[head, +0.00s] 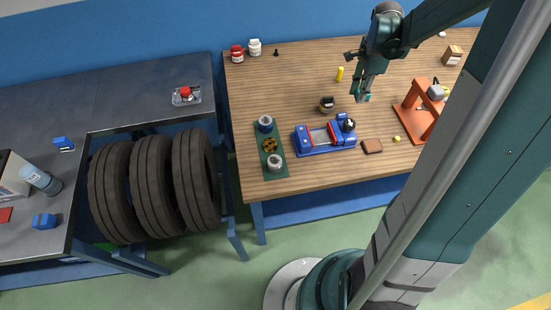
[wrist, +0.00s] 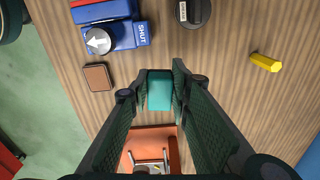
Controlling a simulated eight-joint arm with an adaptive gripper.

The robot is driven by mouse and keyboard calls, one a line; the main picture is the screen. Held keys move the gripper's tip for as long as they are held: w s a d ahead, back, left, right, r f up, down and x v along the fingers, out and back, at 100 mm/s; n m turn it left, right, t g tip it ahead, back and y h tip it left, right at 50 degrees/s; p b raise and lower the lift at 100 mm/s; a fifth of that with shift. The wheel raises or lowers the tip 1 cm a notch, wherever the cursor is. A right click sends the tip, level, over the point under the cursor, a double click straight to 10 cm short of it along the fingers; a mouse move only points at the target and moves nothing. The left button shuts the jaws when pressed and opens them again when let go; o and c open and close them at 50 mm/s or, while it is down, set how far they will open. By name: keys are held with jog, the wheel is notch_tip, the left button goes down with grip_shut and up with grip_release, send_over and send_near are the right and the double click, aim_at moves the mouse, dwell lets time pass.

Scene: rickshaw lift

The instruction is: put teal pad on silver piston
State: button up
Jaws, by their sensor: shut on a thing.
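The teal pad (wrist: 159,93) is between the fingertips of my gripper (wrist: 160,88) in the wrist view. In the head view my gripper (head: 362,92) is shut on the pad and hangs above the wooden table, near its middle. An orange frame (head: 412,122) stands to the right of my gripper in the head view. A grey-silver rounded part (head: 436,92) shows at its top, probably the silver piston. The frame shows at the bottom of the wrist view (wrist: 136,146), partly hidden by my fingers, with silver bars inside. The pad is apart from it.
A blue fixture (head: 313,150) with a silver knob and a brown square block (head: 372,146) lie nearby on the table (head: 300,80). A dark round knob (head: 326,105), a yellow cylinder (head: 340,74) and a green tray (head: 272,172) are also there.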

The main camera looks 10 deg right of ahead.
jog(key=s+a+r+p, duration=0.1)
jog(key=s+a, duration=0.1)
jog(key=a, duration=0.8)
jog(key=s+a+r, duration=0.2)
jog(key=s+a, duration=0.1)
jog(key=a, duration=0.7)
jog(key=r+n+p, duration=0.2)
send_over(271, 161)
jog(key=shift+f, duration=0.2)
jog(key=shift+f, duration=0.1)
jog(key=shift+f+b, duration=0.6)
jog(key=shift+f, duration=2.25)
jog(key=shift+f, duration=0.1)
jog(key=shift+f+b, duration=0.35)
jog(key=shift+f, duration=1.6)
jog(key=shift+f, duration=0.15)
